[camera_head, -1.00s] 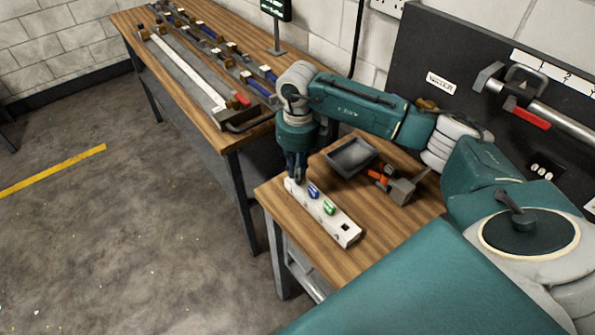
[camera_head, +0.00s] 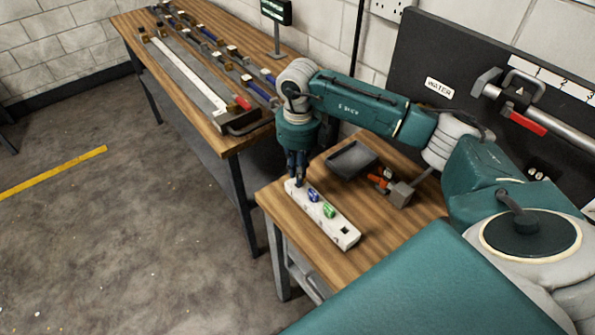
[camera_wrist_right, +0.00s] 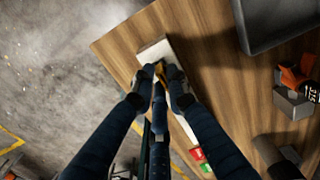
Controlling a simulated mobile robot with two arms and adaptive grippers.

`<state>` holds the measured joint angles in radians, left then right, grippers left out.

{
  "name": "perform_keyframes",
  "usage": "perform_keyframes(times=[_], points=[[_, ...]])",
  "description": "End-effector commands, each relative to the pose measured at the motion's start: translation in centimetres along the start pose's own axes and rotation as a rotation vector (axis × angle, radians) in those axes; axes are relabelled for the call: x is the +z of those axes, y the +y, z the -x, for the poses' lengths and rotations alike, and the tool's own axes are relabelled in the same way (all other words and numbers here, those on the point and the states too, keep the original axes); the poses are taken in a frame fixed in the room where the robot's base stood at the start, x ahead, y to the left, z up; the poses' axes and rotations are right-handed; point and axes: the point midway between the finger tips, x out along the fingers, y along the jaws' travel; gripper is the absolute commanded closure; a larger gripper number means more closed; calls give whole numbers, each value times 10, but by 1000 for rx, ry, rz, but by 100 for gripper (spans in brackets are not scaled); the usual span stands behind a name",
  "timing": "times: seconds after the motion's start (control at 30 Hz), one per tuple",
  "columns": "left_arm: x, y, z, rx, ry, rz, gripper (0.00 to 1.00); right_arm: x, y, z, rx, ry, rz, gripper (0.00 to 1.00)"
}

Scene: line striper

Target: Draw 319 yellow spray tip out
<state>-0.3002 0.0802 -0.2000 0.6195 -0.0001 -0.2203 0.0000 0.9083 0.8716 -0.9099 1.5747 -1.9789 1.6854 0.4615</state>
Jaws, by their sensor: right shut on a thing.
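The white tip rack (camera_head: 343,232) lies on the small wooden table and holds a blue tip (camera_head: 313,194) and a green tip (camera_head: 329,210). My right gripper (camera_head: 298,181) points straight down at the rack's far left end. In the right wrist view its fingers (camera_wrist_right: 161,77) are shut on the yellow spray tip (camera_wrist_right: 160,69), of which only a small part shows between the fingertips. I cannot tell whether the tip is still seated in the rack. A green and a red patch show along the rack (camera_wrist_right: 185,122) there. My left gripper is out of view.
A dark grey tray (camera_head: 352,159) and an orange and grey tool (camera_head: 390,184) stand right of the rack. A long wooden bench (camera_head: 222,138) with metal parts is at the back left. A dark panel (camera_head: 431,60) with a pipe and red lever stands behind.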

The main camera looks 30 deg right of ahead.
Motion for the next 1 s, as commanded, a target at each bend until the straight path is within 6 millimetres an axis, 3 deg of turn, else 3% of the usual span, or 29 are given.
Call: perform_keyframes(times=[0.7,1.0], points=[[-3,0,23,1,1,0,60,0,-1,38,-2,-1,-2,100],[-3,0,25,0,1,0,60,0,-1,42,-1,-1,-1,100]])
